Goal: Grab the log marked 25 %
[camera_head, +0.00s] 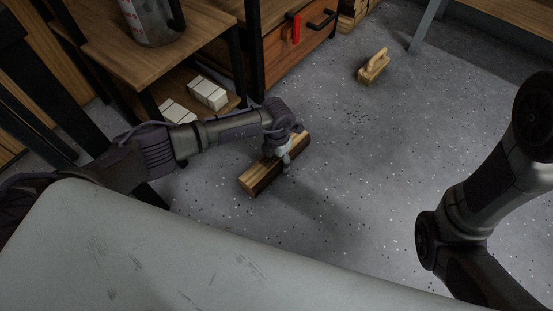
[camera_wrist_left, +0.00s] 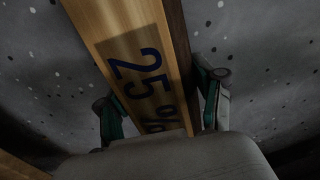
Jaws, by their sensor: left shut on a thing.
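A split wooden log (camera_head: 258,179) with a pale face and dark bark lies over the speckled grey floor, below my left wrist in the head view. In the left wrist view the log (camera_wrist_left: 118,27) shows a blue "25 %" marking on its pale face. My left gripper (camera_head: 284,158) is on the log; in the left wrist view its two fingers (camera_wrist_left: 162,98) sit on either side, shut on it. I cannot tell whether the log rests on the floor or is slightly raised. My right arm shows at the right, but its gripper is out of view.
A wooden shelf (camera_head: 130,45) with a metal canister (camera_head: 151,20) stands at the upper left, with white blocks (camera_head: 208,93) on its lower board. A wooden brush-like tool (camera_head: 373,68) lies on the floor. A grey surface (camera_head: 150,255) fills the front. The floor between is open.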

